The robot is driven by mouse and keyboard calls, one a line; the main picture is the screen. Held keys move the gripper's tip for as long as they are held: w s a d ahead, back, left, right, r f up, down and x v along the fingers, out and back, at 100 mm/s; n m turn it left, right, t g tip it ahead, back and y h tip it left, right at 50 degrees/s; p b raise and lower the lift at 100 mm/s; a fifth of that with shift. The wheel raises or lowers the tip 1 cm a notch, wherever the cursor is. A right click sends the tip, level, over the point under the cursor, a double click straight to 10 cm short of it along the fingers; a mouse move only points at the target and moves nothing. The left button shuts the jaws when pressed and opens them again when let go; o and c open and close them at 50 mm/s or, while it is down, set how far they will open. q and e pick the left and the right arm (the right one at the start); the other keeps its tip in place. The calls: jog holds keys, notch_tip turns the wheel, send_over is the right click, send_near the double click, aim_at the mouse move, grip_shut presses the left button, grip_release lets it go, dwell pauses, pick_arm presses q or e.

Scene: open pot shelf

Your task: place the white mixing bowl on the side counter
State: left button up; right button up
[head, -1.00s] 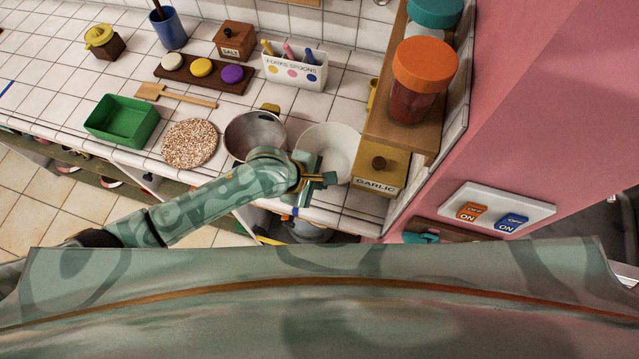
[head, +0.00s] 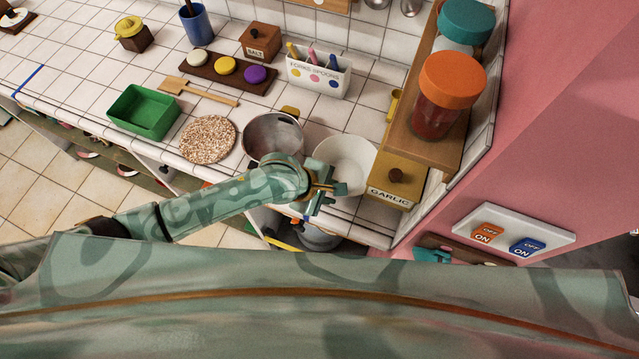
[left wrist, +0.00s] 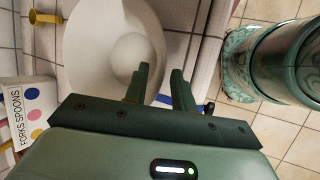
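The white mixing bowl (head: 345,158) stands upright on the white tiled counter (head: 365,215), between a metal pan and the garlic box. It appears empty. My left gripper (head: 334,188) is at the bowl's near edge in the head view and covers part of the near rim. In the left wrist view the bowl (left wrist: 105,35) lies beyond the fingers (left wrist: 157,80). The fingers are apart, with a clear gap, and the bowl's rim shows behind that gap. I cannot tell whether a finger touches the rim. My right gripper is not in view.
A metal pan (head: 272,133) stands close left of the bowl, and the garlic box (head: 397,185) close right, below a wooden shelf (head: 425,150) with jars. The forks-spoons holder (head: 318,75) is behind. Freer counter lies at the far left.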

pick_arm(q)
jog(key=p+v, duration=0.3)
jog(key=v, duration=0.7)
jog(key=shift+r, duration=0.3)
